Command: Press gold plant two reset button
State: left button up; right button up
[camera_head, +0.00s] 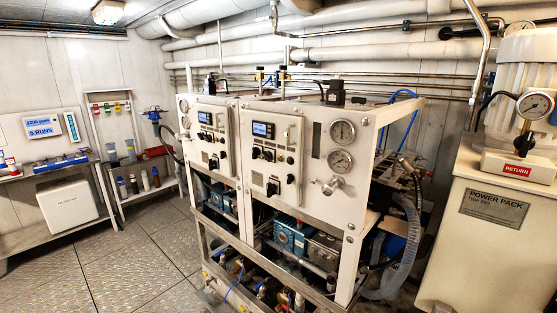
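Two white control panels stand side by side on a metal frame: a left panel (211,152) and a nearer right panel (283,168). Each has a small lit blue display, the left one (205,118) and the right one (263,130). Black knobs and small buttons sit below the displays, such as the knobs (268,154) on the right panel. Labels there are too small to read, so I cannot tell which button is the gold plant two reset. Neither of my grippers is in view.
Two gauges (342,132) and a valve handle (328,186) are on the nearer unit's right side. A beige power pack (480,250) stands at right, with a hose (408,245) between. Shelves (60,232) line the left wall. Checkered floor (130,265) is clear at left.

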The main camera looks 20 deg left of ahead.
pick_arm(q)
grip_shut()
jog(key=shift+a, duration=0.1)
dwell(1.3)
